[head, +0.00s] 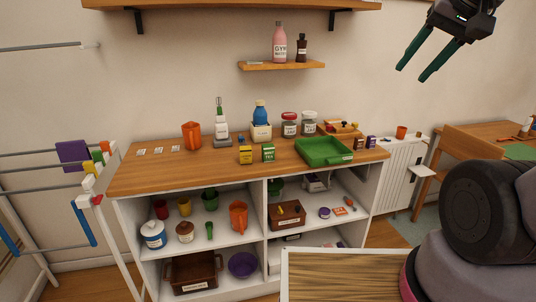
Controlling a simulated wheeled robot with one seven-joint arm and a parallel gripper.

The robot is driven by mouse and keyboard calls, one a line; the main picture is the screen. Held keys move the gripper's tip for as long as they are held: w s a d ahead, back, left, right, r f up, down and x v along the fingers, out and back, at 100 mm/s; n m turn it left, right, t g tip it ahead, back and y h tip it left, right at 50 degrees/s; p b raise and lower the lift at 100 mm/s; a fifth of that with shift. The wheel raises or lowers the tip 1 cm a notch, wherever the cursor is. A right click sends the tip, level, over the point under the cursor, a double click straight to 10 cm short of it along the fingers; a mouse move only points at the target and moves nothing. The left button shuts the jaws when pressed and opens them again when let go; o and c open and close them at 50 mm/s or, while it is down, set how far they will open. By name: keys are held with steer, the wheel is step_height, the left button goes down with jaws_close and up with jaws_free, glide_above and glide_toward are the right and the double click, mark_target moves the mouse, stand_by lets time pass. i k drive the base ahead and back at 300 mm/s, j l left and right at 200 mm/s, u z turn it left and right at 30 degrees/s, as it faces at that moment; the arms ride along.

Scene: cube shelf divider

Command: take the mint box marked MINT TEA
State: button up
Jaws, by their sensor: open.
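A small green box (268,153) with a pale label reading MINT TEA stands upright on the wooden top of the shelf unit (160,176), near its front edge. My gripper (422,74) is at the top right, high in front of the wall. Its two dark green fingers are spread apart with nothing between them. It is well away from the green box, up and to the right.
Behind the boxes stand a blue-capped bottle in a white holder (261,131) and jars (290,125). An orange cup (192,136) stands farther left. A small wall shelf (282,65) hangs above. A drying rack (60,180) is at the left. The counter's left front is clear.

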mark_target(267, 150)
steer(key=i+j, duration=0.1)
steer(key=j, duration=1.2)
steer(key=i+j, duration=0.15)
steer(key=j, duration=0.55)
steer(key=i+j, duration=0.1)
steer(key=j, duration=0.55)
steer(key=z, duration=0.05)
